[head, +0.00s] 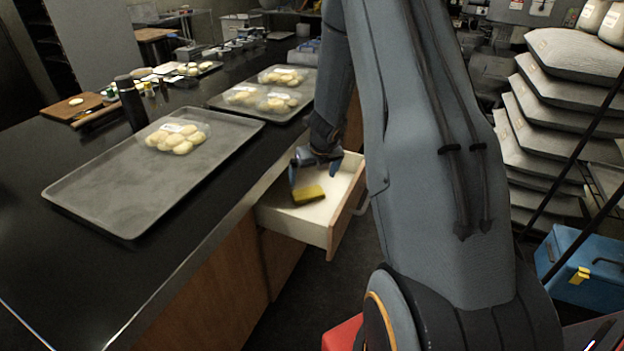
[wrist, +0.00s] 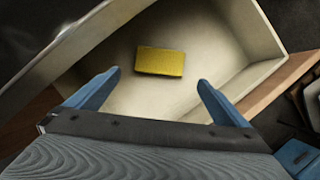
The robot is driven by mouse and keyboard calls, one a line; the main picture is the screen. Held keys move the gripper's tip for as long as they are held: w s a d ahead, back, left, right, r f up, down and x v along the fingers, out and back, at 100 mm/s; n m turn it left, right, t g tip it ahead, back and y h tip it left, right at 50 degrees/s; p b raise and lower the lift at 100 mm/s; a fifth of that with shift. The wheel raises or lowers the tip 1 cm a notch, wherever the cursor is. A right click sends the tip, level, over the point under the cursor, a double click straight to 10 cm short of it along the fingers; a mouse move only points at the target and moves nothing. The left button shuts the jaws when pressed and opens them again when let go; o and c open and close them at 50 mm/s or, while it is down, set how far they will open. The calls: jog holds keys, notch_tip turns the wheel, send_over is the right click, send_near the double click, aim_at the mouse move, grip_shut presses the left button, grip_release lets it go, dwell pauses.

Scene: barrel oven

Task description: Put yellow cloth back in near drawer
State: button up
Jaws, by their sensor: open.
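The yellow cloth (head: 309,194) lies flat on the floor of the open near drawer (head: 289,221). In the wrist view the yellow cloth (wrist: 160,61) is whole and clear, lying apart from the drawer walls (wrist: 251,84). My gripper (head: 316,172) is over the drawer, just above the cloth. In the wrist view my gripper (wrist: 155,80) has its two blue fingers spread wide, with nothing between them. The cloth lies beyond the fingertips, apart from them.
The black counter (head: 180,233) runs along the left. A large tray (head: 95,200) with a bag of buns stands on it, with another tray (head: 232,106) farther back. A blue toolbox (head: 590,272) and stacked sacks (head: 560,120) stand at the right.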

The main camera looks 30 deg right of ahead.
jog(key=s+a+r+n+g+y, duration=0.1)
jog(key=s+a+r+n, duration=0.45)
jog(key=n, duration=0.25)
jog(key=s+a+r+n+y, duration=0.1)
jog(key=s+a+r+n, duration=0.3)
jog(key=a+n, duration=0.35)
jog(key=s+a+r+n+g, duration=0.1)
jog(key=s+a+r+n, duration=0.2)
jog(key=s+n, duration=0.6)
jog(key=s+a+r+n+g+h, duration=0.1)
jog(key=s+a+r+n+g, duration=0.1)
jog(key=s+n, duration=0.7)
jog(key=a+r+n, duration=0.1)
jog(key=n, duration=0.3)
jog(key=shift+s, duration=0.35)
